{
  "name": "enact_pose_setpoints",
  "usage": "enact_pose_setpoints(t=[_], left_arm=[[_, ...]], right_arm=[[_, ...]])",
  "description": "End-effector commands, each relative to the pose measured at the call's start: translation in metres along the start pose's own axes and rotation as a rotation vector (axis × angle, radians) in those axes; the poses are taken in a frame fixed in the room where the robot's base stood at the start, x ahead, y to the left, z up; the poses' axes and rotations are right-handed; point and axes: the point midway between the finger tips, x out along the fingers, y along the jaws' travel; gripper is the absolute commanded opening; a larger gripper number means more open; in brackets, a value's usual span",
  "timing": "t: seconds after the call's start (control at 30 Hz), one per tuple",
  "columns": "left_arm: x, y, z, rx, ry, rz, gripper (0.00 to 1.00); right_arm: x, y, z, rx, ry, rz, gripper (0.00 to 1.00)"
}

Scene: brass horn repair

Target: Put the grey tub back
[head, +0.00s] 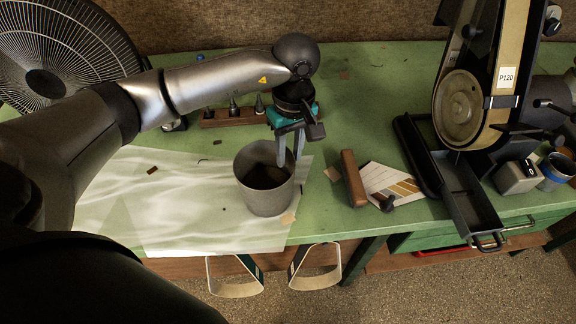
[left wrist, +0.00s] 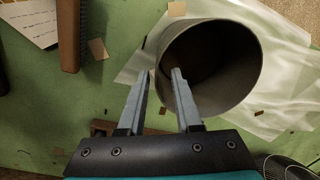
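The grey tub (head: 267,200) stands upright near the front edge of the green bench, on the right part of a pale translucent sheet (head: 190,215). Its inside looks dark. My left gripper (head: 290,160) points down at the tub's right rim, with its fingers apart. In the left wrist view, the tub (left wrist: 240,85) shows its open mouth, and my left gripper (left wrist: 162,74) has one finger over the inside and one outside the wall. The rim lies between the fingertips, and a gap still shows. My right gripper is out of view.
A brown wooden block (head: 353,178) and a card with colour strips (head: 390,183) lie right of the tub. A belt sander (head: 470,100) with a black tray (head: 468,200) stands farther right. A wooden rack (head: 232,117) is behind, a fan (head: 60,50) back left. Belt loops hang below the front edge.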

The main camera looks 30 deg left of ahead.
Motion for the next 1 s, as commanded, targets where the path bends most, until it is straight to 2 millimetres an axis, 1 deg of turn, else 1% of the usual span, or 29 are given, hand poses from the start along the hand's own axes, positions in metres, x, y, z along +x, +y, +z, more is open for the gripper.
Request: enact_pose_setpoints(t=[0.03, 0.1, 0.2, 0.3, 0.47, 1.0], left_arm=[[-0.012, 0.001, -0.001, 0.001, 0.004, 0.004, 0.33], [-0.025, 0.001, -0.001, 0.000, 0.003, 0.004, 0.33], [-0.039, 0.000, -0.001, 0.000, 0.002, 0.002, 0.33], [-0.048, 0.000, -0.001, 0.000, 0.002, 0.000, 0.33], [-0.053, 0.000, 0.000, 0.000, 0.000, -0.001, 0.33], [-0.052, 0.000, 0.000, 0.000, 0.000, -0.001, 0.33]], right_arm=[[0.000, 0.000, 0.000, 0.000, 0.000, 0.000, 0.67], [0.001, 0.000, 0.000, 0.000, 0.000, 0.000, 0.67], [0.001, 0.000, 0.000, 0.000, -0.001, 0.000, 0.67], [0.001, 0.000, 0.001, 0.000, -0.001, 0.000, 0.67], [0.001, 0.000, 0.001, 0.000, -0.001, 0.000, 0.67], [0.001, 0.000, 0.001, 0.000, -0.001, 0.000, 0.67]])
